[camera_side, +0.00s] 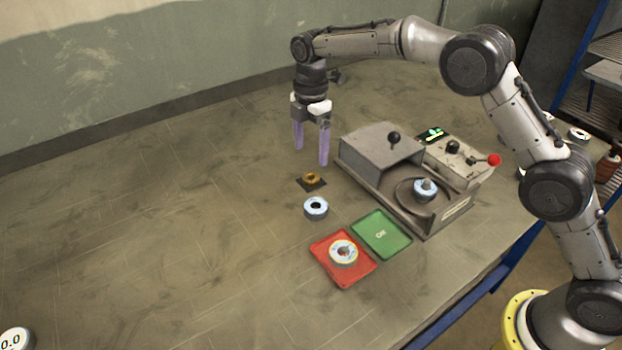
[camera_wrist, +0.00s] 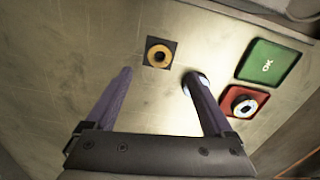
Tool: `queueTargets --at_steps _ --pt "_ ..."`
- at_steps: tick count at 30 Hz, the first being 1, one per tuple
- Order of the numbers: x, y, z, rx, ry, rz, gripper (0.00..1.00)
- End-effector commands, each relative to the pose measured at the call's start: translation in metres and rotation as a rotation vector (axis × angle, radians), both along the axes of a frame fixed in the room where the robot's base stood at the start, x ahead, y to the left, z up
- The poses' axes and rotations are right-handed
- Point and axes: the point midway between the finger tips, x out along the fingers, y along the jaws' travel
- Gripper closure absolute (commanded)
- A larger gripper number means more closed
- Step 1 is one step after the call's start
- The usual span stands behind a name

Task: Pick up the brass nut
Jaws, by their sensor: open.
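The brass nut (camera_side: 311,179) is a small golden ring lying on a dark square pad (camera_side: 301,186) on the table. It also shows in the wrist view (camera_wrist: 159,55), beyond the fingertips and roughly between their lines. My gripper (camera_side: 311,157) is open and empty, with two purple fingers pointing down. It hangs above the table, near the nut and apart from it. In the wrist view my gripper (camera_wrist: 158,72) has its fingers spread wide, and the right finger partly covers a pale disc.
A light blue flap disc (camera_side: 316,208) lies just in front of the nut. A red tray (camera_side: 362,277) holds another disc, beside a green OK tray (camera_side: 390,228). A grey machine (camera_side: 378,158) with a disc on it stands to the right. The table left of the nut is clear.

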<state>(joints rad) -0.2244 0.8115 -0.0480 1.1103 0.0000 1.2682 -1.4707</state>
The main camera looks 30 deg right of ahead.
Motion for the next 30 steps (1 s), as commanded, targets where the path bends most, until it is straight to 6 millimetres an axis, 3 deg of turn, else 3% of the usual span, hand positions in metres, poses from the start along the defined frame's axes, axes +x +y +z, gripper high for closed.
queueTargets --at_steps 3,11,19,28,30 --pt "0.0 0.0 -0.016 0.0 0.003 0.0 0.13" --pt "0.0 -0.001 -0.035 0.0 0.002 -0.001 0.13" --pt "0.001 -0.002 -0.071 0.0 0.002 -0.001 0.13" --pt "0.001 -0.002 -0.076 0.0 0.0 -0.001 0.13" --pt "0.001 -0.002 -0.076 0.0 0.0 -0.001 0.22"
